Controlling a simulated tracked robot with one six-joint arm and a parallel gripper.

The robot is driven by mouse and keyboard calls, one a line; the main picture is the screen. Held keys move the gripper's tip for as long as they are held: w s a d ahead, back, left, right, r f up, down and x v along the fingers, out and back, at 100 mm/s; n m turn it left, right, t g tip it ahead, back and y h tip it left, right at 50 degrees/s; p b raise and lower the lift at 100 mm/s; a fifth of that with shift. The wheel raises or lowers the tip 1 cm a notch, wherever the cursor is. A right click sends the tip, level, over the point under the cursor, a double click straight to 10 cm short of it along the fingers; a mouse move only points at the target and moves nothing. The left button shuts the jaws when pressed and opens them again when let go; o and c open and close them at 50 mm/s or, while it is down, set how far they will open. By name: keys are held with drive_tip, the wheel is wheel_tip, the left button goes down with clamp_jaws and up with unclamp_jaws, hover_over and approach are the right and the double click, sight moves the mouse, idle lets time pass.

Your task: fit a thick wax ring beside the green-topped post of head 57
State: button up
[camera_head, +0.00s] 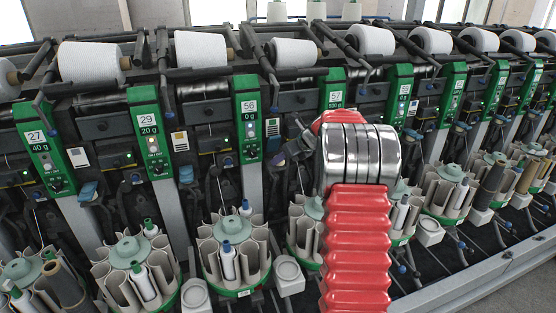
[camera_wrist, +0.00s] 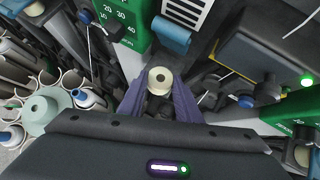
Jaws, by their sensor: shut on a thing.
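My gripper (camera_wrist: 160,100) shows in the wrist view with its two purple fingers shut on a cream wax ring (camera_wrist: 160,89). The ring has a small dark hole and looks thick. In the head view my gripper (camera_head: 283,152) is small and dark, left of my red and silver arm, in front of the machine between the 56 and 57 panels. The head 57 panel (camera_head: 336,95) is green and partly behind my arm. I cannot make out the green-topped post of head 57; my arm covers much of that head.
In the wrist view a green scale panel (camera_wrist: 125,25) and a blue part (camera_wrist: 171,36) lie beyond the ring. A dark box with a lit green lamp (camera_wrist: 306,81) is at right. Bobbin magazines (camera_head: 240,263) line the machine's front. Yarn cones (camera_head: 293,52) sit above.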

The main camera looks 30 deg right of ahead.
drive_tip(key=shift+w+a+f, duration=0.1)
drive_tip(key=shift+w+a, duration=0.1)
drive_tip(key=shift+w, duration=1.05)
drive_tip(key=shift+s+f, duration=0.1)
drive_tip(key=shift+f, duration=0.55)
drive_tip(key=shift+f, duration=0.1)
drive_tip(key=o, duration=1.1)
drive_tip(key=shift+s+d+r, duration=0.15)
drive_tip(key=shift+s+r, duration=0.25)
drive_tip(key=shift+r, duration=0.15)
drive_tip(key=v, duration=1)
drive_tip(key=shift+s+r, duration=0.25)
drive_tip(key=shift+r, duration=0.05)
